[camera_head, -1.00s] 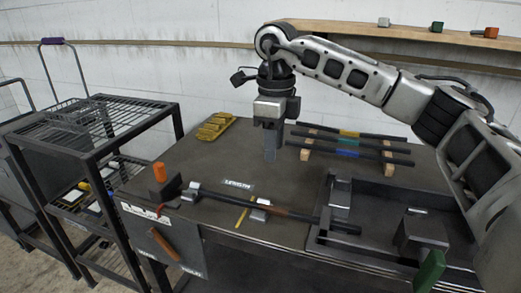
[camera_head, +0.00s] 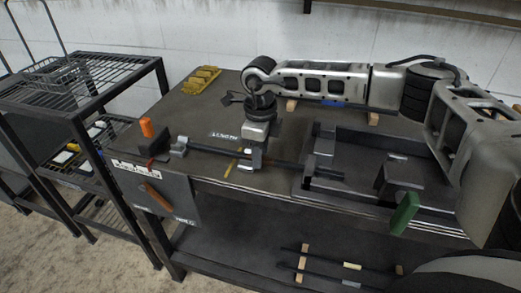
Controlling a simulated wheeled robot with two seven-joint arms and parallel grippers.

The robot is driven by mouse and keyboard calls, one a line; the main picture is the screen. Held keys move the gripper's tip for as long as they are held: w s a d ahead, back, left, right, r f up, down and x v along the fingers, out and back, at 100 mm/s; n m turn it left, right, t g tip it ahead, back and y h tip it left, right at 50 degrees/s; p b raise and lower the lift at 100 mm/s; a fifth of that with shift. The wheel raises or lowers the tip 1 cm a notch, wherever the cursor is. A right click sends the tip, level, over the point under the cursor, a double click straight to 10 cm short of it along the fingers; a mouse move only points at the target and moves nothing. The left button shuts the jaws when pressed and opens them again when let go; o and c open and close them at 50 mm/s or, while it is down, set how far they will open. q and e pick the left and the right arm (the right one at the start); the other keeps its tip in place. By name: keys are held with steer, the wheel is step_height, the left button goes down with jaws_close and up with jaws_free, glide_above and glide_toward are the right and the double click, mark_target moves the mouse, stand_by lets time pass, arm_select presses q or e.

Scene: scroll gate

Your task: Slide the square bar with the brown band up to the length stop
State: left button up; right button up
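The dark square bar (camera_head: 212,150) lies left to right along the front of the bench, through a small metal support (camera_head: 180,146). Its right end (camera_head: 328,174) reaches into the dark tray. The brown band is mostly hidden by my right gripper (camera_head: 257,160). The gripper points down at the bar near the band; its fingers look edge-on, so I cannot tell whether they grip it. A dark block with an orange knob (camera_head: 146,127), apparently the length stop, stands beyond the bar's left end. The gap between them is too small to judge. My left gripper is out of view.
A dark tray (camera_head: 300,184) with metal blocks and a green handle (camera_head: 404,213) is on the right. A yellow holder (camera_head: 201,79) lies at the back. A wire rack (camera_head: 60,85) stands left. More bars lie on the lower shelf (camera_head: 235,235).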

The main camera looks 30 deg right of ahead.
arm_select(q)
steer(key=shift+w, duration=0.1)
arm_select(e)
steer(key=shift+f, duration=0.2)
jaws_close()
jaws_free()
steer(key=shift+r, duration=0.55)
arm_select(q)
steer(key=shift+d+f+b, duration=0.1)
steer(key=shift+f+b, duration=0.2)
steer(key=shift+b, duration=0.45)
arm_select(e)
step_height(320, 180, up, 15)
steer(key=shift+s+f, duration=0.1)
